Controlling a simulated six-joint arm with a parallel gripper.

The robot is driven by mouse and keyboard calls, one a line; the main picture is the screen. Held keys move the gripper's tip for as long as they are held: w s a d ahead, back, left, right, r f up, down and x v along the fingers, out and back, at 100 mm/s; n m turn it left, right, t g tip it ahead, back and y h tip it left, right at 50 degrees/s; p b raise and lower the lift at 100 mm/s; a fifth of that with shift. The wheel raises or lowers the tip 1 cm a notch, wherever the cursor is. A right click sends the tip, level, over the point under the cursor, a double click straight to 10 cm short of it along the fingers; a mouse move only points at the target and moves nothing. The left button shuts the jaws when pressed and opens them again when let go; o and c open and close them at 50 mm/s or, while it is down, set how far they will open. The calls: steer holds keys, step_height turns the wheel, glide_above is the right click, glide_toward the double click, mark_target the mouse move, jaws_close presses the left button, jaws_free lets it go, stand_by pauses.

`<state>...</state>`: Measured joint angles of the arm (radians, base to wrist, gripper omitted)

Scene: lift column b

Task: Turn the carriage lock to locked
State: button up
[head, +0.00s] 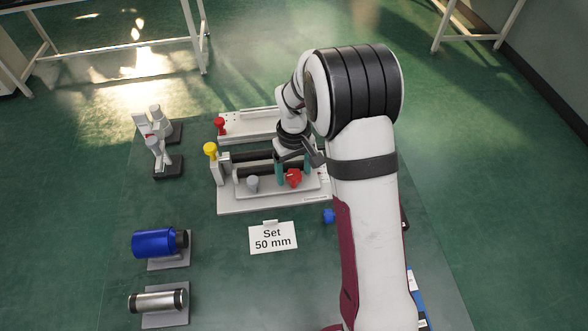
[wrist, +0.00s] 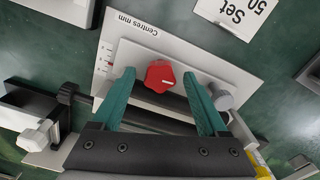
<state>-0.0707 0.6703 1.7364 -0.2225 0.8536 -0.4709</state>
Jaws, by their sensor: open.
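A red lobed knob (head: 293,177) sits on the light grey fixture plate (head: 232,204). In the wrist view the red knob (wrist: 159,75) has a short white mark on its face. A grey round knob (head: 252,184) stands to its left in the head view and shows at right in the wrist view (wrist: 222,97). No label naming the carriage lock is readable. My gripper (head: 293,170) is open over the fixture. In the wrist view its teal fingertips (wrist: 158,73) stand apart on either side of the red knob, with visible gaps; their height relative to it is unclear.
A yellow knob (head: 210,150) stands at the fixture's left end. A "Set 50 mm" card (head: 273,238) lies in front. A second plate with a red knob (head: 220,124) is behind. A blue cylinder (head: 153,243) and a metal cylinder (head: 158,301) rest on stands at left.

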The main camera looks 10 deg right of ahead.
jaws_close()
stand_by(0.3)
steer(key=m, duration=0.3)
steer(key=shift+m, duration=2.1)
jaws_free()
